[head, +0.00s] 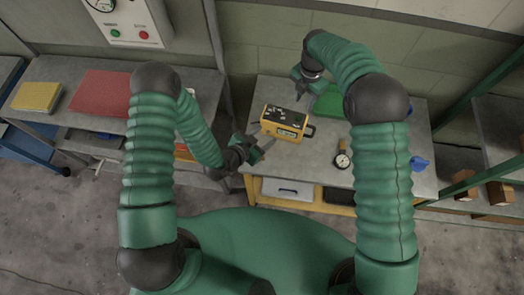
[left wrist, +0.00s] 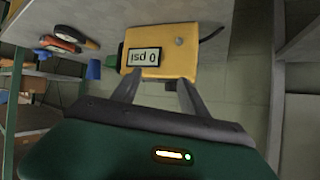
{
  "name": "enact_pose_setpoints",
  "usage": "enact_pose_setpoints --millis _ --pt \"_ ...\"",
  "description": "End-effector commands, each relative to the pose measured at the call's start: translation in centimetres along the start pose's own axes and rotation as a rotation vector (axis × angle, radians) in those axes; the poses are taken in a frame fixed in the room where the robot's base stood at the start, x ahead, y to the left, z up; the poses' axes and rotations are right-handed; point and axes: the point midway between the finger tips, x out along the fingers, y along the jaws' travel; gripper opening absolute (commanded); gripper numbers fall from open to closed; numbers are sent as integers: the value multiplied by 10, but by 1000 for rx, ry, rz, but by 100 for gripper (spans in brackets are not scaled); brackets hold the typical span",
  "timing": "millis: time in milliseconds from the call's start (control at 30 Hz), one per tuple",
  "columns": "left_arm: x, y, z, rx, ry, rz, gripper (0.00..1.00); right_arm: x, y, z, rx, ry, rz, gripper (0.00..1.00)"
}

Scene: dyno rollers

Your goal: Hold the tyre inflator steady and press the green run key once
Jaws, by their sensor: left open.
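The tyre inflator (head: 285,122) is a yellow box with a dark top, a front display and a black handle at its right, standing on the grey bench. In the left wrist view the inflator (left wrist: 180,66) appears inverted, with its display reading 0 psi. My left gripper (head: 263,143) is open at the inflator's front left. Its fingers (left wrist: 156,88) point at the box's near side; contact is unclear. My right gripper (head: 301,92) hangs just behind and above the inflator, fingers downward; its opening is unclear. I cannot make out the green run key on the dark top.
A round gauge (head: 343,160) lies right of the inflator, near a blue object (head: 418,163). A green tray (head: 328,102) lies behind. A wall panel (head: 128,18) has green and red buttons. A second bench with a red mat (head: 102,92) stands left.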

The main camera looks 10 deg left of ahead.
Motion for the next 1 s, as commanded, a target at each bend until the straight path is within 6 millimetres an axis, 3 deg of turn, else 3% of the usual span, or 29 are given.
enact_pose_setpoints --millis 33,200,400,533,1000 --pt "4 12 7 -23 65 -10 52 0 0 0 0 0 0 36" --pt "-2 34 11 -100 311 -136 52 0 0 0 0 0 0 36" --pt "-31 38 20 -188 474 -332 52 0 0 0 0 0 0 36" --pt "-40 37 23 -208 508 -393 52 0 0 1 1 0 1 36" --pt "2 17 0 -202 510 -388 52 0 0 0 0 0 0 36"
